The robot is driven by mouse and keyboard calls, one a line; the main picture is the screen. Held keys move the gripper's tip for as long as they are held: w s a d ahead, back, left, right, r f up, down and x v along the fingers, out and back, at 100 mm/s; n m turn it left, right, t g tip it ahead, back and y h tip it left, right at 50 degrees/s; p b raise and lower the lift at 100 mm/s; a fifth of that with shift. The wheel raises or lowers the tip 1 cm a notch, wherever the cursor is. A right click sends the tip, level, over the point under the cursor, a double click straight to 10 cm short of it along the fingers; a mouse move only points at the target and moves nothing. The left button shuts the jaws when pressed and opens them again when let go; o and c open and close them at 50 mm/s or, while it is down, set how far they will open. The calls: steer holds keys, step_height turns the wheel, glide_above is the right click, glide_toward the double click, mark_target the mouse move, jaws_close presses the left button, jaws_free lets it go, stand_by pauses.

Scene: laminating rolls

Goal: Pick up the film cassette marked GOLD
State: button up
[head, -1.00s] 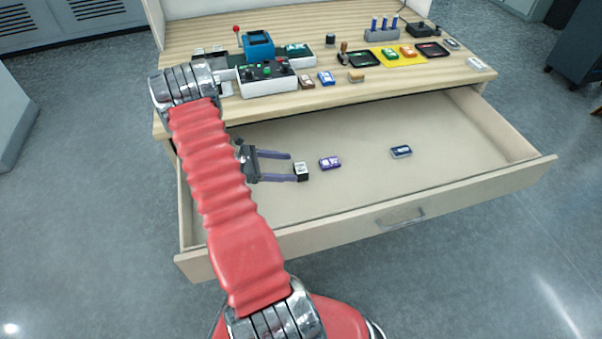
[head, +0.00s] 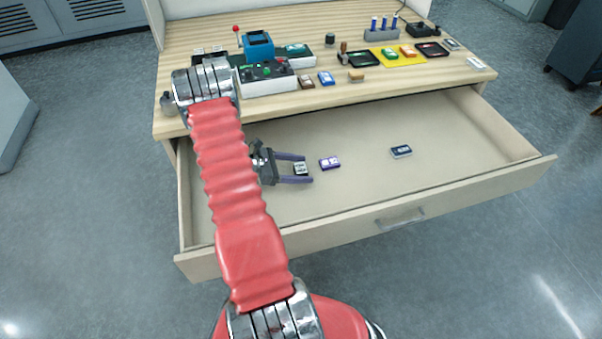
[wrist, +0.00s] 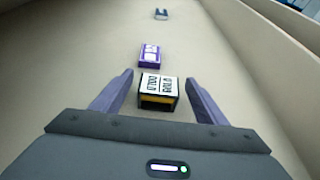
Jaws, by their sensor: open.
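A small black cassette (head: 301,168) with a white label lies in the open drawer. In the wrist view this cassette (wrist: 158,90) shows a yellow-gold stripe on its near side; its label lettering is turned and hard to read. My gripper (head: 308,169) is open, with one finger on each side of the cassette. The wrist view also shows my gripper (wrist: 160,77) around it, with gaps beside both fingers. A purple cassette (head: 330,163) lies just beyond the fingertips, and a dark blue one (head: 401,151) lies farther right.
The drawer (head: 455,190) has raised walls and a front panel; its right half is mostly bare. The worktop (head: 430,80) above holds a control box (head: 266,80), a brown cassette (head: 307,82), a blue cassette (head: 326,78) and a yellow mat (head: 413,61) with cassettes.

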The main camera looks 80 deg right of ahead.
steer(key=shift+c, duration=0.2)
stand_by(0.3)
steer(key=c, duration=1.1)
